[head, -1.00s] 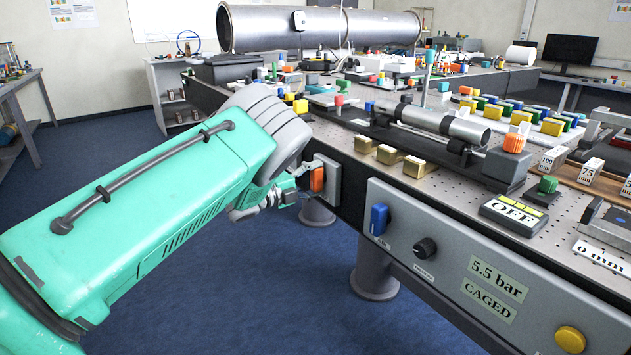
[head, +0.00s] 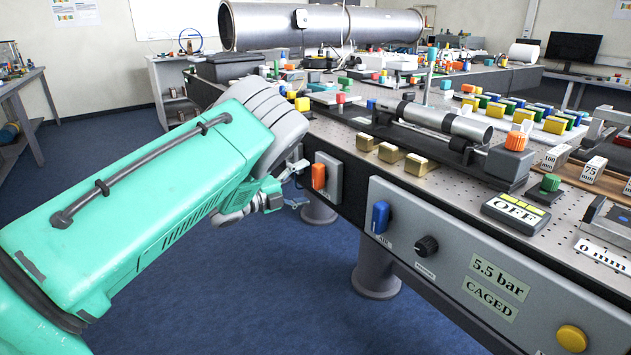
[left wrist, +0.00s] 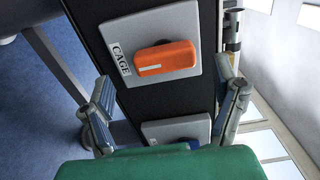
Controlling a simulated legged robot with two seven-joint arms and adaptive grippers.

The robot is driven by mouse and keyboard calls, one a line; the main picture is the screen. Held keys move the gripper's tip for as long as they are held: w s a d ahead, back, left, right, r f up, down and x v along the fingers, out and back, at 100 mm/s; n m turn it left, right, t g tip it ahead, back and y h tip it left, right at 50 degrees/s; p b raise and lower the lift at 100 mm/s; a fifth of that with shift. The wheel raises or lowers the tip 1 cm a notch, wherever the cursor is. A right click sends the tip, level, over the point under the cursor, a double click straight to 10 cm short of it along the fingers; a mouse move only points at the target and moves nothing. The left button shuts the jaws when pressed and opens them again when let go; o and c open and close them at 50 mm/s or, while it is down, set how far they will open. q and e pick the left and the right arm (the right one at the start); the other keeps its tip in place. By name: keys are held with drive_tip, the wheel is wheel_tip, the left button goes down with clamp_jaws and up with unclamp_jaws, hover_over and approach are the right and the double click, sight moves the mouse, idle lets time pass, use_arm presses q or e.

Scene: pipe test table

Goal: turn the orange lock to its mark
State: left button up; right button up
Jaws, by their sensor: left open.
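The orange lock (head: 318,176) is a bar-shaped knob on a grey plate on the table's side. In the head view it stands upright. In the left wrist view the orange lock (left wrist: 166,58) lies almost level across the picture. A white line marks its left end, the end nearest a label reading CAGE (left wrist: 121,60). My left gripper (head: 298,184) is open and empty, just left of the lock and apart from it. In the left wrist view its fingers (left wrist: 168,97) are spread wide, below and to either side of the lock. My right gripper is not visible.
A blue handle (head: 381,217) and a black knob (head: 426,246) sit on the grey front panel (head: 455,320), which reads 5.5 bar and CAGED. Brass blocks (head: 391,153) lie along the table edge above. Blue floor left of the table is clear.

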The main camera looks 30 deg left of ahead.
use_arm(q)
drive_tip(key=v, duration=0.7)
drive_tip(key=shift+s, duration=0.3)
drive_tip(key=shift+a+f, duration=0.1)
drive_tip(key=s+d+f+n+g+y+p, duration=0.1)
drive_tip(key=s+d+f+n+g+y, duration=0.25)
drive_tip(key=s+f+n, duration=0.45)
drive_tip(key=s+d+f+n+g+y, duration=0.35)
drive_tip(key=f+n, duration=0.25)
drive_tip(key=f, duration=0.5)
drive_tip(key=s+d+f+n+g, duration=0.1)
drive_tip(key=s+d+n+g, duration=0.1)
drive_tip(key=s, duration=0.6)
drive_tip(key=s+d+f+n+g, duration=0.2)
drive_tip(key=s+d, duration=0.4)
drive_tip(key=s, duration=0.3)
drive_tip(key=s+d+f+n+g+p, duration=0.1)
drive_tip(key=s+d+n+g, duration=0.3)
drive_tip(key=s, duration=0.5)
drive_tip(key=shift+d+f+g, duration=0.25)
drive_tip(key=shift+f+g, duration=0.2)
drive_tip(key=shift+g, duration=0.05)
